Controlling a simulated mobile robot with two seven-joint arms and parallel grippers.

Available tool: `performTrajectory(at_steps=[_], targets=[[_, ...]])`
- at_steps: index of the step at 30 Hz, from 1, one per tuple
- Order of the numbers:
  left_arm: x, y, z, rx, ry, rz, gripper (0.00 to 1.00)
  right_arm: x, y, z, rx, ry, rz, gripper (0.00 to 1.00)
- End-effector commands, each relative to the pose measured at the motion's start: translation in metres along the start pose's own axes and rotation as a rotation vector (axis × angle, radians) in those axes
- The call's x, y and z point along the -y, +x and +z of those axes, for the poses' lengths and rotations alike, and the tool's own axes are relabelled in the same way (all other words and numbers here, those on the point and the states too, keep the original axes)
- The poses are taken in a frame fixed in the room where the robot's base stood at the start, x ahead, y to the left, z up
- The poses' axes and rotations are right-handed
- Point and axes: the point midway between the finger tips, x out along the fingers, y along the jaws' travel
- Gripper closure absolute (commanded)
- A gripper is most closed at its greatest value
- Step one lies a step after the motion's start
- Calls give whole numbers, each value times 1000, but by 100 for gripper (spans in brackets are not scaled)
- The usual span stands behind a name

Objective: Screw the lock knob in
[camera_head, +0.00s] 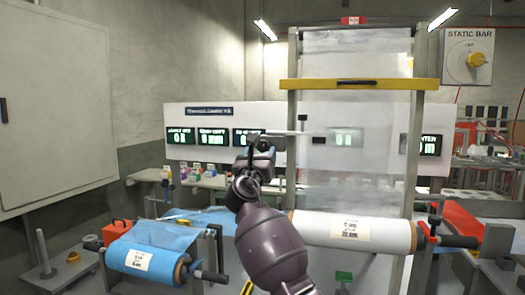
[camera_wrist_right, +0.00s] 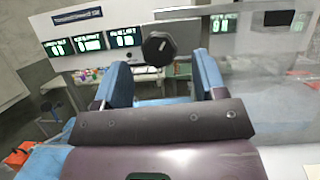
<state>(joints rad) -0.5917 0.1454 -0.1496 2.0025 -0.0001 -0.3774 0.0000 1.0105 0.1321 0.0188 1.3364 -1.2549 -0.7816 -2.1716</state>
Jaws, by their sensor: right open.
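A dark, many-sided knob with a pale mark on its face, which looks like the lock knob (camera_wrist_right: 159,47), shows in the right wrist view. It lies ahead of and between the blue fingers of my right gripper (camera_wrist_right: 161,72). The fingers are apart, with a visible gap to the knob on both sides; the distance in depth is unclear. In the head view my right gripper (camera_head: 262,148) is raised in front of the display panel, left of the film frame. There the knob cannot be clearly told apart from the gripper. My left gripper is not in view.
A white film roll (camera_head: 350,232) lies to the right of my right arm, and a blue roll (camera_head: 150,255) at lower left. A yellow bar (camera_head: 360,84) crosses the film frame. A grey cabinet (camera_head: 55,100) stands at the left.

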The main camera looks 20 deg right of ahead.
Motion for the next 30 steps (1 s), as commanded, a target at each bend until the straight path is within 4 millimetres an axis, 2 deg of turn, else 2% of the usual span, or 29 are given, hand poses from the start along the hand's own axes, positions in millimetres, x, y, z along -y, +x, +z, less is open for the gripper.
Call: performTrajectory(at_steps=[3, 9, 20, 30], targets=[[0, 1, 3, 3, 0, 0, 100, -1, 17, -2, -2, 0, 0, 35], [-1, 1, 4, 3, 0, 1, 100, 0, 34, -2, -2, 0, 0, 35], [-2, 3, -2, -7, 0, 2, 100, 0, 38, 0, -1, 3, 0, 35], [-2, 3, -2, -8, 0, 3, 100, 0, 38, 0, -1, 2, 0, 84]])
